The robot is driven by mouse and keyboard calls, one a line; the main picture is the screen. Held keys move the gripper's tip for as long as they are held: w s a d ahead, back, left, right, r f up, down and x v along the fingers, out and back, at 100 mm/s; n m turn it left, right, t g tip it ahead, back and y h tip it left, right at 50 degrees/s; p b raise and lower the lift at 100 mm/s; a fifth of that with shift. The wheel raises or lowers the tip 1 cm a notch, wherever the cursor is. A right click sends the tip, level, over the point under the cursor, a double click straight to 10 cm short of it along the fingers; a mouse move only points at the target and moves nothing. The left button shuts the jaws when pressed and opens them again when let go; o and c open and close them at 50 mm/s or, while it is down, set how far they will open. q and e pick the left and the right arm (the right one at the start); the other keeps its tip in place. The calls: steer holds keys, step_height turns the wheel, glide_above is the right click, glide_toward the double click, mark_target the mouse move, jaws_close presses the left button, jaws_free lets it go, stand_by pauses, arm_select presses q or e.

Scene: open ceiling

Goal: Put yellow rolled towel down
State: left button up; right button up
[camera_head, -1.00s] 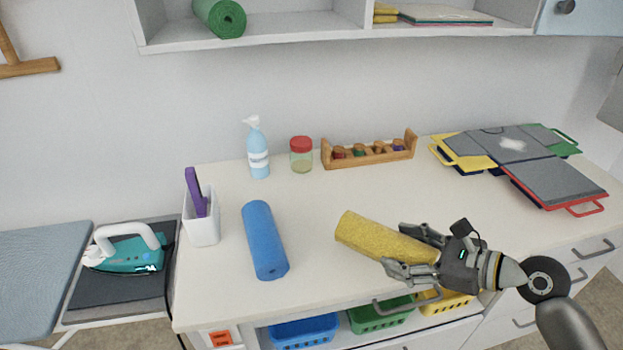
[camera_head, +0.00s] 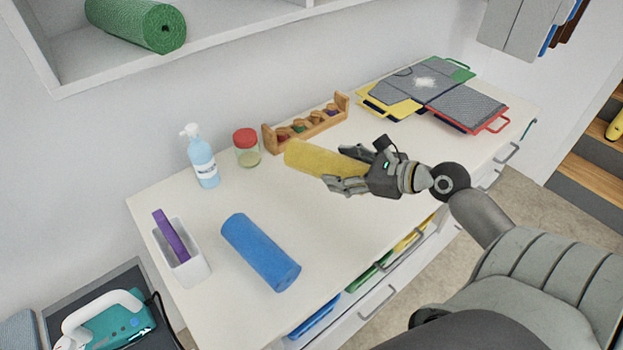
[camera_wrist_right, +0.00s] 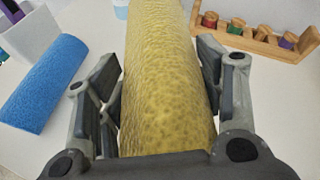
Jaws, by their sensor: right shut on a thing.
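The yellow rolled towel (camera_head: 318,160) is between the fingers of my right gripper (camera_head: 358,170), which is shut on its right end. In the head view the towel points left over the white counter, in front of the wooden rack. Whether it touches the counter I cannot tell. In the right wrist view the towel (camera_wrist_right: 165,85) runs straight away from the palm, with the fingers of my right gripper (camera_wrist_right: 165,95) on both sides of it. My left gripper is not in view.
A blue roll (camera_head: 260,252) lies on the counter (camera_head: 330,225). Cutting boards (camera_head: 425,95) lie at the right. Counter in front of the towel is clear.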

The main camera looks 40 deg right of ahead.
mark_target(330, 164)
steer(key=w, duration=0.1)
steer(key=w+f, duration=0.1)
steer(key=w, duration=0.2)
steer(key=shift+a+f, duration=0.15)
steer(key=shift+a, duration=0.1)
steer(key=w+f, duration=0.2)
steer(key=f, duration=0.1)
steer(key=w+f, duration=0.2)
steer(key=shift+a+f, duration=0.1)
steer(key=shift+a, duration=0.15)
steer(key=shift+w+f, duration=0.45)
steer(key=shift+f, duration=0.05)
step_height(330, 164, down, 3)
steer(key=shift+a, duration=0.1)
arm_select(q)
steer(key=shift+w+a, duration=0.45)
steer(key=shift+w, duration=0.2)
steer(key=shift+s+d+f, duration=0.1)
arm_select(e)
steer(key=shift+f, duration=0.15)
steer(key=o, duration=1.3)
steer(key=shift+s, duration=0.1)
steer(key=shift+c, duration=0.2)
